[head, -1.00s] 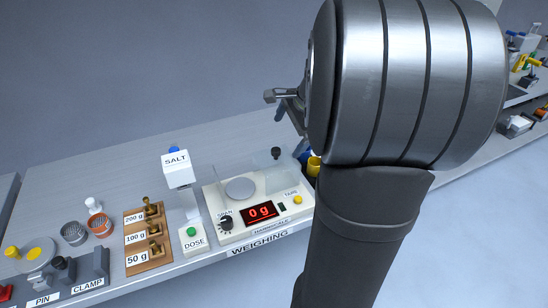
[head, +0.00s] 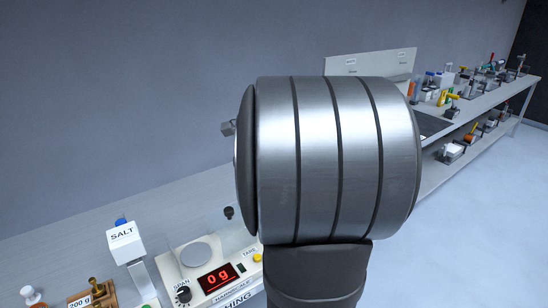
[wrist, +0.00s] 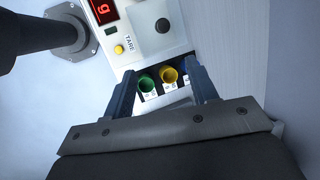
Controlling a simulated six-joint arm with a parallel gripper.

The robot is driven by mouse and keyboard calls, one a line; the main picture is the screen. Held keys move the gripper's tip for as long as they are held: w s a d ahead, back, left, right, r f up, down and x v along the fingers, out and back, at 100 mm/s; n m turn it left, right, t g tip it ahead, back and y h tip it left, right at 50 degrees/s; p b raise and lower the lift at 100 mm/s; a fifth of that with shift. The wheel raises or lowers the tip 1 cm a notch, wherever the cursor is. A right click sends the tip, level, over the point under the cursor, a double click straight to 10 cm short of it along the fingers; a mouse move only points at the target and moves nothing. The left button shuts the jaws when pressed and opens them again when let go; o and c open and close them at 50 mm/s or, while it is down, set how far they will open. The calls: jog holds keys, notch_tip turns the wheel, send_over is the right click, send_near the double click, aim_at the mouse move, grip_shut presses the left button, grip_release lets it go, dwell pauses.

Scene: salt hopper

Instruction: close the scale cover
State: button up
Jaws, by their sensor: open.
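The white scale (head: 199,298) is at the lower left of the head view, with a red "0 g" display (head: 216,278) and a round grey pan (head: 195,254). A black knob (head: 229,213) stands at its right rear; it also shows in the wrist view (wrist: 162,25). In the head view my wrist hides most of the gripper.
A green cup (wrist: 145,82) and a yellow cup (wrist: 169,75) sit in a holder beside the scale. The salt hopper (head: 124,240) stands left of the scale. A brass weight (head: 95,287) is further left. Other benches with tools lie at the right.

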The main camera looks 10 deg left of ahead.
jog(key=w+f, duration=0.1)
jog(key=w, duration=0.1)
jog(key=w+d+f+m+g, duration=0.1)
jog(key=w, duration=0.1)
jog(key=w+d+f+m+g, duration=0.1)
jog(key=w, duration=0.1)
jog(key=shift+f+h, duration=0.1)
jog(key=shift+h, duration=0.2)
grip_shut()
jog(key=shift+g, duration=0.5)
jog(key=x, duration=0.7)
jog(key=a+x, duration=0.1)
jog(key=x, duration=0.3)
jog(key=shift+s+a, duration=0.15)
jog(key=shift+s, duration=0.05)
jog(key=shift+s+a, duration=0.35)
jog(key=shift+a, duration=0.25)
jog(key=s+a, duration=0.9)
